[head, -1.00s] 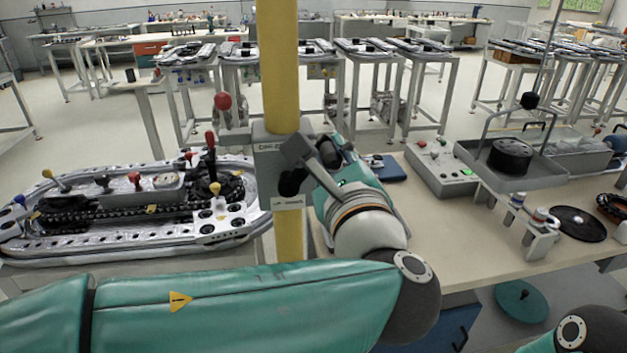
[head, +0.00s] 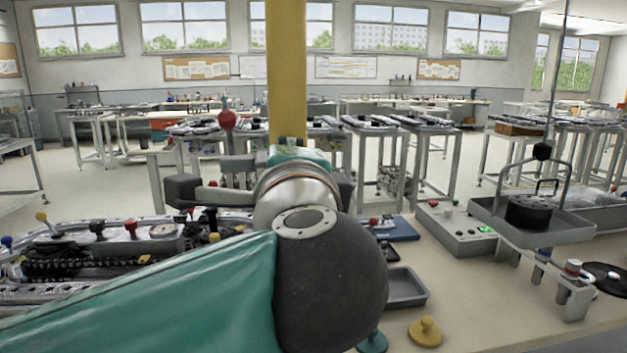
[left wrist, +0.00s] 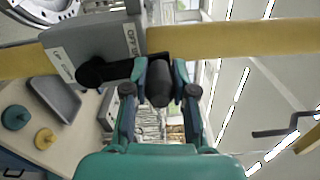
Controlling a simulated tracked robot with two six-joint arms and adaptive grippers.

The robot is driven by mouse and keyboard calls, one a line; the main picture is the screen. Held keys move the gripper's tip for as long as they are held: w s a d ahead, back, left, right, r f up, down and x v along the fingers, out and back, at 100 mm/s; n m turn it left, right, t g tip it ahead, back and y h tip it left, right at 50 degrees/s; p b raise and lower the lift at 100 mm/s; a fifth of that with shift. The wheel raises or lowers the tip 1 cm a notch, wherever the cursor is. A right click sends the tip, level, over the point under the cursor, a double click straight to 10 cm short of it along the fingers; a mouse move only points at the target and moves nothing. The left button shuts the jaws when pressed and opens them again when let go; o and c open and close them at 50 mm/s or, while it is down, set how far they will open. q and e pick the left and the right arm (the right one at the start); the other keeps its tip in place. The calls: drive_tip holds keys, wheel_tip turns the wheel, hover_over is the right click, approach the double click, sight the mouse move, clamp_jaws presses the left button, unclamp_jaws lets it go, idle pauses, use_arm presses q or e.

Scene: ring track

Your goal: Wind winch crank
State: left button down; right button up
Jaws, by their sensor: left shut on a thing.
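The winch is a grey box (left wrist: 85,48) on the yellow post (left wrist: 215,40), seen in the left wrist view. A black hub (left wrist: 92,72) and a short crank arm (left wrist: 120,68) stick out from it. The dark crank handle (left wrist: 160,85) lies between the fingers of my left gripper (left wrist: 160,78), which is shut on it. A grey tray (head: 570,236) with a black weight (head: 527,210) hangs from a thin cable at the right. My right gripper is out of view.
A control box (head: 455,231) with a lit green button stands left of the hanging tray. An empty grey tray (head: 405,287) and a yellow knobbed disc (head: 425,331) lie on the bench. The ring track (head: 90,265) is at the left. A red ball knob (head: 227,119) stands beside the post.

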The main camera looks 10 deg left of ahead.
use_arm(q)
drive_tip(key=shift+a+r+n, duration=0.1)
drive_tip(key=shift+a+n, duration=0.2)
drive_tip(key=shift+a, duration=0.1)
drive_tip(key=c, duration=0.9)
unclamp_jaws()
drive_tip(key=shift+w, duration=0.1)
drive_tip(key=shift+c, duration=0.2)
drive_tip(key=shift+d, duration=0.1)
drive_tip(key=v, duration=1.2)
